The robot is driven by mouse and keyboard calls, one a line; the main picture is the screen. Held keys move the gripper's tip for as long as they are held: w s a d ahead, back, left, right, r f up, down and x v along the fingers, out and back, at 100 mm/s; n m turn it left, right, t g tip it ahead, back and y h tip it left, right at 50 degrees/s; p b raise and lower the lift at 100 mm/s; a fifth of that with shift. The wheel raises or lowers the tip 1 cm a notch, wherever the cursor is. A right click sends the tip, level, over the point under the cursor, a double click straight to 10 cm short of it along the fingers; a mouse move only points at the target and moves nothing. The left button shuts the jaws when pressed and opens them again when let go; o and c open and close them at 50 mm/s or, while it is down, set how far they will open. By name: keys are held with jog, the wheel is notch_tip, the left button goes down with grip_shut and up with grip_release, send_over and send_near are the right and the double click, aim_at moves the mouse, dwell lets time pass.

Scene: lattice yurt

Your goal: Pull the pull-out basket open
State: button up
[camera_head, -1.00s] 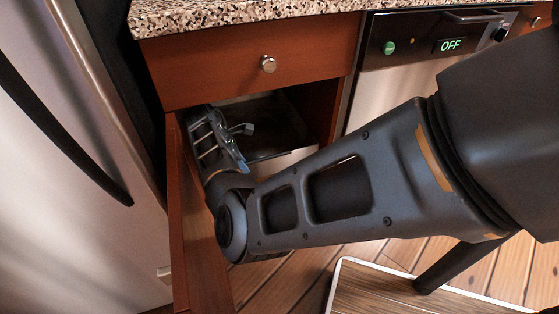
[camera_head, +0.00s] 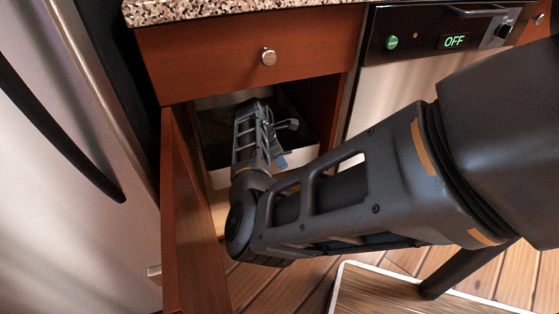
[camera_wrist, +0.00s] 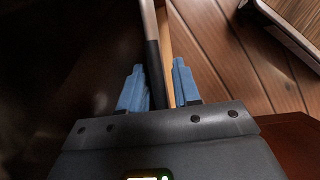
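The pull-out basket (camera_head: 299,157), with a light front and dark inside, sits within the open lower cabinet, partly hidden by my arm. My gripper (camera_head: 281,160) is at the cabinet opening, in front of the basket, with its blue fingertips against the light front in the picture. In the wrist view my gripper (camera_wrist: 158,88) has its two blue fingers spread apart. A narrow grey and black edge, apparently the basket's wall, runs between them beside a tan strip. I cannot tell whether the fingers touch it.
The cabinet door (camera_head: 190,220) stands open to the left of my arm. A drawer (camera_head: 220,58) with a round knob is above the opening. A fridge (camera_head: 70,200) is at the left, a dishwasher (camera_head: 400,93) at the right. A mat (camera_head: 385,290) lies on the wooden floor.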

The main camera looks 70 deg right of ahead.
grip_shut()
dwell(0.3)
dwell(1.2)
